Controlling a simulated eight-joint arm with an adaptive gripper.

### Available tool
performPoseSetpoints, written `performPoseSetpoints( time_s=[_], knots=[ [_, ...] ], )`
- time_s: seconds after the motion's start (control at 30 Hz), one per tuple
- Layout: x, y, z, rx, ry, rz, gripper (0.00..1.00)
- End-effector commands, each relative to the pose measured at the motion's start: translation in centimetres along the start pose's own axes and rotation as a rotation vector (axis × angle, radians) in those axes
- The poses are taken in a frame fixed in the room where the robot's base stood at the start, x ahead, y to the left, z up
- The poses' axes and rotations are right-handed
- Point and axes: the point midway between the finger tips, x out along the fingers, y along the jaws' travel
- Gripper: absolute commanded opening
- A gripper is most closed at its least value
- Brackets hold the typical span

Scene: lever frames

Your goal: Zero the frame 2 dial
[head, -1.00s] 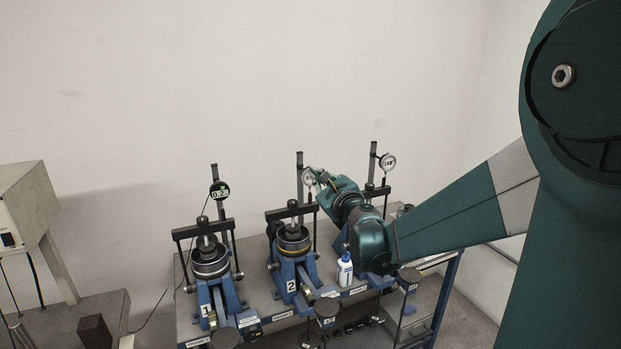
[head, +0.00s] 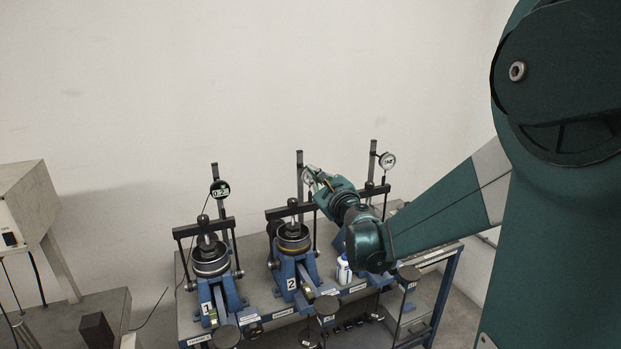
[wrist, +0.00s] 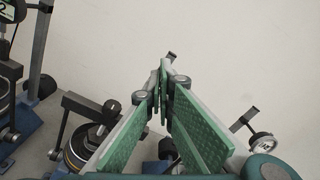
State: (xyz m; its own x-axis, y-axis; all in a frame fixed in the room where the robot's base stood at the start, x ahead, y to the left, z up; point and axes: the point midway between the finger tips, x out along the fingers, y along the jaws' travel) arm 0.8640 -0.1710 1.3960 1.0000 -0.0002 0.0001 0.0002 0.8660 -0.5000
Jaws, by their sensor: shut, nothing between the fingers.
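Frame 2 (head: 285,262) is the middle blue lever frame on the bench, marked with a white "2". Its dial (head: 307,175) is a small pale round face on the upright post (head: 300,160), partly covered by my gripper. The reading cannot be made out. My gripper (head: 316,174) is right beside this dial in the head view; whether it touches cannot be told. In the wrist view my gripper (wrist: 164,78) has its green-padded fingers meeting at the tips, with nothing between them. The frame 2 dial is hidden behind the fingers there.
Frame 1 (head: 218,290) stands to the left with a digital dial (head: 220,189). Another round dial (head: 387,160) is on a post to the right; it also shows in the wrist view (wrist: 262,142). A white bottle (head: 343,270) stands beside my arm. The wall behind is bare.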

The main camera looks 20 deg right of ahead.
Motion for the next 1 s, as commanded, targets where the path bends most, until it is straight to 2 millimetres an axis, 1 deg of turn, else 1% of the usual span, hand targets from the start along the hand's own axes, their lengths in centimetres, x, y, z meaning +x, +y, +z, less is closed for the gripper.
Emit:
performPoseSetpoints(
  time_s=[0.3, 0.5, 0.7, 1.0],
  knots=[
    [3.1, 0.0, -0.1, 0.000, 0.000, 0.001, 0.00],
    [4.5, 0.0, -0.1, 0.000, 0.000, 0.000, 0.00],
    [5.2, 0.0, 0.0, 0.000, 0.000, 0.000, 0.00],
    [5.4, 0.0, 0.2, 0.001, -0.002, 0.002, 0.00]
  ],
)
